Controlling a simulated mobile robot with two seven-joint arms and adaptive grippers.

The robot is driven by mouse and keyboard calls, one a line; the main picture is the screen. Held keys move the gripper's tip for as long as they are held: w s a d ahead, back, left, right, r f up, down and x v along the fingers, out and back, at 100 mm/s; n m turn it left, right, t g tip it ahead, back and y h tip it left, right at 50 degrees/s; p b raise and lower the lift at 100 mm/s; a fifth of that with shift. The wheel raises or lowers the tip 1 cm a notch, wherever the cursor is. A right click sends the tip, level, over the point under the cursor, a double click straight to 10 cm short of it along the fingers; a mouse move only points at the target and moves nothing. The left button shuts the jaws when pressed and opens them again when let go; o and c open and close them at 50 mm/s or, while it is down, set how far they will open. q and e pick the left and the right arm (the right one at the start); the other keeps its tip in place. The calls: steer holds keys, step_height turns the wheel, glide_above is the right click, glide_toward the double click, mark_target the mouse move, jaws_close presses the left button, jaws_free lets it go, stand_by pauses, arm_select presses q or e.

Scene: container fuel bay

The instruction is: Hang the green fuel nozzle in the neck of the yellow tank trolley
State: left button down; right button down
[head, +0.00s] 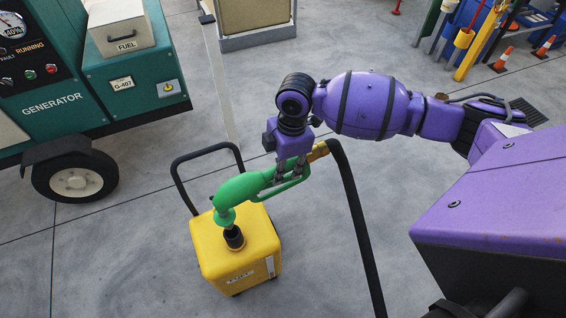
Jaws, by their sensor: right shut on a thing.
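The yellow tank trolley (212,262) stands on the floor at the lower middle of the head view. It has a black handle frame (178,172) and a dark neck (234,238) on its top. My right gripper (284,172) is shut on the handle of the green fuel nozzle (238,189). The nozzle slants down to the left. Its lower green end is right at the neck in this view. The spout is hidden, so I cannot tell how deep it sits in the neck. My left gripper is not in view.
A black hose (356,215) runs from the nozzle's brass fitting (318,151) down to the bottom edge. A green generator (60,95) on a wheel stands at the left. Orange cones (502,60) and a yellow post (474,48) are at the far right. Floor around the trolley is clear.

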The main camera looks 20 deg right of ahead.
steer(key=shift+f, duration=0.7)
steer(key=shift+s+f+b, duration=0.1)
steer(key=shift+f+b, duration=0.5)
steer(key=shift+b, duration=0.05)
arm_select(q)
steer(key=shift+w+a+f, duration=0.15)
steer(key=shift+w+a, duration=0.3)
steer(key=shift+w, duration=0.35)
arm_select(e)
steer(key=shift+a+f, duration=0.1)
steer(key=shift+w+f, duration=0.2)
steer(key=shift+f, duration=0.05)
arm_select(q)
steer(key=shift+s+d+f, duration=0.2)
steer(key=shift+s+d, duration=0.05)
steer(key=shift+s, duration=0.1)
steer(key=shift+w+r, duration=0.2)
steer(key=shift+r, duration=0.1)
arm_select(e)
steer(key=shift+f, duration=0.25)
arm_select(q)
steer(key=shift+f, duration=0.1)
arm_select(e)
steer(key=shift+f, duration=0.15)
